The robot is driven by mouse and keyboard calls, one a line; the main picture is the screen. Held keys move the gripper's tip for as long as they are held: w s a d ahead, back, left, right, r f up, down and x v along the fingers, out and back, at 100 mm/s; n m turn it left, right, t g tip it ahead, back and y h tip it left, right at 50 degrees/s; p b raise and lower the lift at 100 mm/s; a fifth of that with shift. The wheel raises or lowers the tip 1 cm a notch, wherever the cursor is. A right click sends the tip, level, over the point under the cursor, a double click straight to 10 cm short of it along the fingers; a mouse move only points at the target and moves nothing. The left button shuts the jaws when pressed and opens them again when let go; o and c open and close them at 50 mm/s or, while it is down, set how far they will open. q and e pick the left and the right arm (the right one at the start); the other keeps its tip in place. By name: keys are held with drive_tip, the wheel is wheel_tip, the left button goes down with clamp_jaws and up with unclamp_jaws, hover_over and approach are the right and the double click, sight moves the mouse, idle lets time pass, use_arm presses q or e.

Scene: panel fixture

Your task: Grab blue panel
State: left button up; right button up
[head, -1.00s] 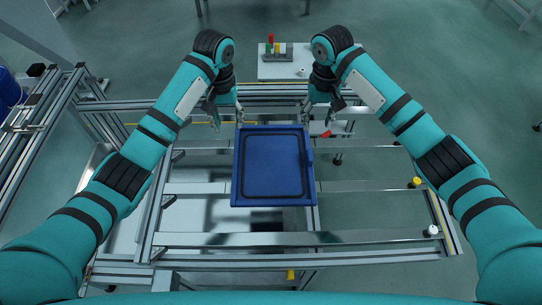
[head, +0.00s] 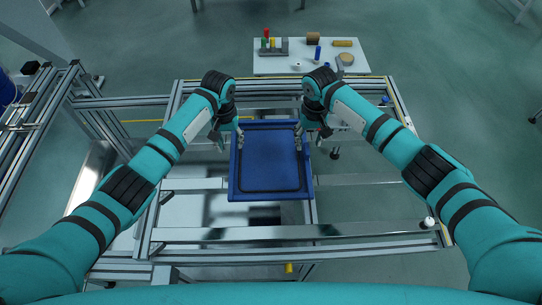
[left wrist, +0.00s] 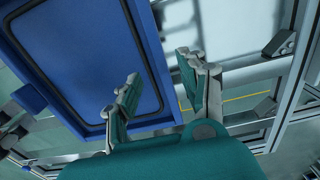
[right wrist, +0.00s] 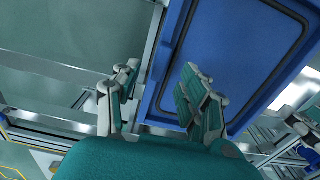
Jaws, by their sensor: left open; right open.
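The blue panel (head: 270,165) is a rectangular tray-like plate with a dark inner groove. It lies on the metal rails in the middle of the head view. My left gripper (head: 239,137) is at its far left corner, and my right gripper (head: 299,138) is at its far right corner. In the left wrist view, the open left fingers (left wrist: 160,95) stand on either side of the panel's edge (left wrist: 155,60). In the right wrist view, the open right fingers (right wrist: 158,92) also straddle the panel's edge (right wrist: 165,65). I cannot tell whether any finger touches the panel.
The aluminium frame (head: 330,238) surrounds the panel, with open gaps between its rails. A white table (head: 310,62) with small coloured parts stands beyond it. A white-capped peg (head: 428,222) is at the frame's right. Another metal frame (head: 40,110) stands at the left.

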sight(232, 154)
use_arm(q)
wheel_tip(232, 154, down, 6)
drive_tip(key=shift+r, duration=0.1)
use_arm(e)
wheel_tip(232, 154, down, 6)
drive_tip(key=shift+r, duration=0.1)
use_arm(q)
clamp_jaws()
use_arm(e)
clamp_jaws()
